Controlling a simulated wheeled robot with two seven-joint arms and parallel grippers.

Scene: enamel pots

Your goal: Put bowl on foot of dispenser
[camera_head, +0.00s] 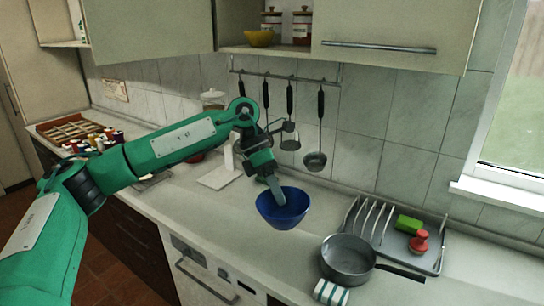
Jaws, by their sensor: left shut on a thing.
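A dark blue bowl (283,217) is upright over the middle of the counter. My left gripper (276,194) is shut on its rim, with the fingers pointing down. I cannot tell clearly whether the bowl touches the counter. The dispenser's white foot (215,181) lies flat on the counter to the left of the bowl, with a white post rising from it. My left arm hides the middle of the dispenser. A clear container (212,99) shows above the arm and seems to be its top. My right gripper is not in view.
Ladles (315,160) hang from a wall rail. The counter between bowl and foot looks clear.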

